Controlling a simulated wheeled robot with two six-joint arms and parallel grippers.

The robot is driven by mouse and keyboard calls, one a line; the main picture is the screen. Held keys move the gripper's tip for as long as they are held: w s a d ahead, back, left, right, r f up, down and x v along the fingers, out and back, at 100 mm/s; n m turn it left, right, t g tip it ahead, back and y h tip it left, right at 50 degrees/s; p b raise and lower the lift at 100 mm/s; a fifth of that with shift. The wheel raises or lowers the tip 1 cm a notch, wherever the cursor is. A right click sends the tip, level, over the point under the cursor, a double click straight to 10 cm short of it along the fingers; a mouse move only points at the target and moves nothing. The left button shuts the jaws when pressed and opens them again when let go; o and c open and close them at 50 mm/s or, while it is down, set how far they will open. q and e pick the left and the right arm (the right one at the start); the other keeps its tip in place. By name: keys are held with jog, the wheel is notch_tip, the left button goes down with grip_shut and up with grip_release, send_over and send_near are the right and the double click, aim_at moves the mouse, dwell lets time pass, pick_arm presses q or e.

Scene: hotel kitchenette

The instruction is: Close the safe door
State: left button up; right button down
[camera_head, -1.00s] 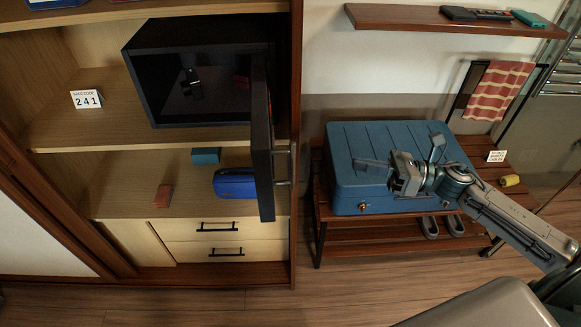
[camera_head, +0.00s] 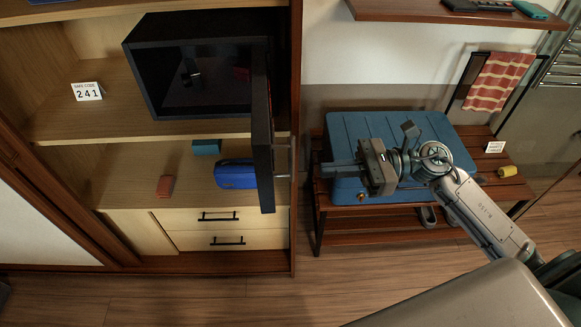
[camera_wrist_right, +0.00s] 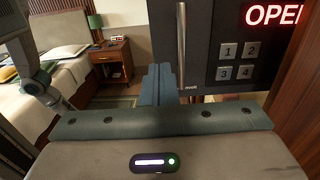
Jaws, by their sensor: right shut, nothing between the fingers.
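The dark safe (camera_head: 195,28) sits on a cabinet shelf at the upper left of the head view. Its door (camera_head: 262,145) stands wide open, swung out toward me and seen nearly edge-on, with a handle on its right side. In the right wrist view the door's front (camera_wrist_right: 200,45) shows a vertical handle, a keypad and a red display reading "OPEN", partly cut off. My right gripper (camera_head: 328,170) is shut and empty, to the right of the door, with a gap between. Its closed fingers (camera_wrist_right: 158,85) point toward the door's handle side.
A blue case (camera_head: 400,130) lies on a wooden rack (camera_head: 320,210) behind my right gripper. A blue pouch (camera_head: 235,174), a teal box (camera_head: 206,146) and an orange block (camera_head: 165,186) lie on the shelf below the safe. A "241" card (camera_head: 87,91) stands left of it.

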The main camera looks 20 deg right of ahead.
jog(key=p+x, duration=0.4)
jog(key=x, duration=0.4)
jog(key=shift+a+r, duration=0.1)
jog(key=shift+a, duration=0.05)
jog(key=shift+a, duration=0.1)
dwell(0.4)
